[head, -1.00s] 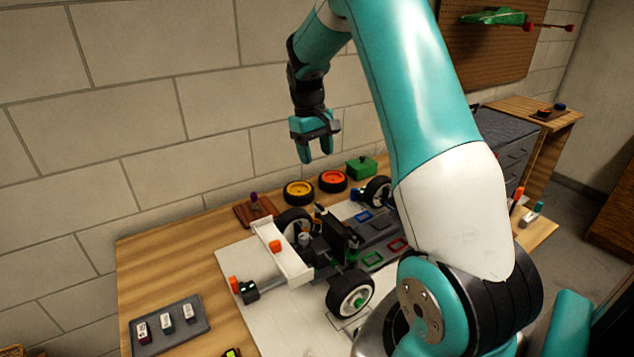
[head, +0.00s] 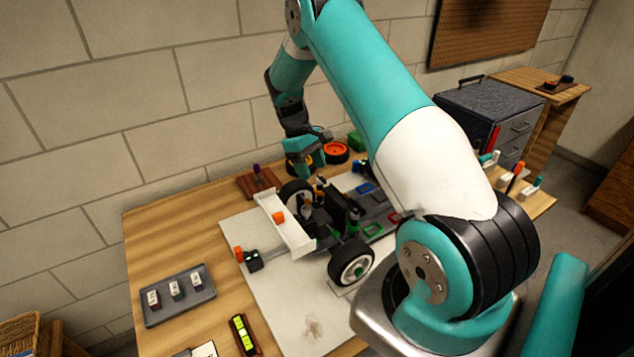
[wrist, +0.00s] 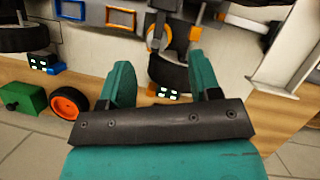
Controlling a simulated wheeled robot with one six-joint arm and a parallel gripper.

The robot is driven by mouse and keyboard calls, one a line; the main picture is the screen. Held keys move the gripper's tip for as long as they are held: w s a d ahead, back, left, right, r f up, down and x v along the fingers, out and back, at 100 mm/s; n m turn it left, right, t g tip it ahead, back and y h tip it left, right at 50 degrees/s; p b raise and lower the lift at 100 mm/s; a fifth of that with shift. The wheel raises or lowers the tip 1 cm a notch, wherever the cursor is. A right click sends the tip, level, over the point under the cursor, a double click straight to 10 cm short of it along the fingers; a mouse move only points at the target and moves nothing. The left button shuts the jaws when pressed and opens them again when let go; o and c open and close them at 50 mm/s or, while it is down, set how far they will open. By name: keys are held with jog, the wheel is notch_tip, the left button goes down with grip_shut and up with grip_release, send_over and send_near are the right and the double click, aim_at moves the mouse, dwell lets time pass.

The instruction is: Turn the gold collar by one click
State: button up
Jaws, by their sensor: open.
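The RC car (head: 378,217) stands on a pale mat, its white rear wing (head: 283,222) toward the left. In the wrist view, a gold-orange curved part (wrist: 183,36), possibly the gold collar, shows on the car beyond my fingertips, close to the black rear tyre (wrist: 166,72). The head view does not show the collar clearly. My gripper (head: 303,170) is open, fingers down, over the far side of the car's rear. In the wrist view my gripper (wrist: 158,62) has its two teal fingers wide apart, with the tyre seen between them. I see no contact with the collar.
An orange wheel (head: 336,152) and a green box (head: 355,141) lie behind the car. A brown block with a purple-topped peg (head: 257,180) stands left of my gripper. A grey tray (head: 178,296) sits at the left. The wooden table's left side (head: 160,235) has free room.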

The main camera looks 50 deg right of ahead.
aim_at(318, 183)
jog(key=shift+p+x, duration=0.4)
jog(key=shift+x, duration=2.3)
